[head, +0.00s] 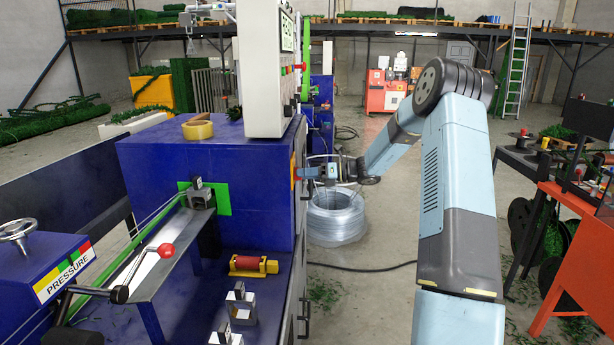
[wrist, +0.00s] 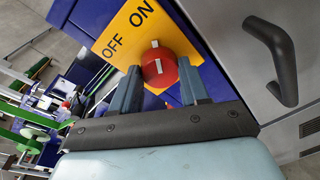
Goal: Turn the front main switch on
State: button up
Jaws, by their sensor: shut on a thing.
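The main switch is a round red knob (wrist: 159,68) on a yellow plate (wrist: 128,32) marked OFF and ON, seen in the wrist view. A white mark on the knob lies on its upper side, roughly toward the ON label. My gripper (wrist: 160,72) has one finger on each side of the knob and is shut on it. In the head view my gripper (head: 301,173) reaches the right face of the blue machine (head: 265,165), at the edge of the yellow plate (head: 293,170). The knob is hidden there.
A dark handle (wrist: 272,58) on a grey panel stands right of the switch in the wrist view. A wire coil (head: 337,222) lies on the floor beyond my gripper. A white control box (head: 262,70) stands on the machine. An orange bench (head: 590,225) is at the right.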

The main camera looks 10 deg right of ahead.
jog(key=shift+a+f+m, duration=0.1)
jog(key=shift+m, duration=0.9)
jog(key=o, duration=1.1)
jog(key=v, duration=1.4)
jog(key=shift+w+f, duration=0.1)
jog(key=shift+w, duration=0.15)
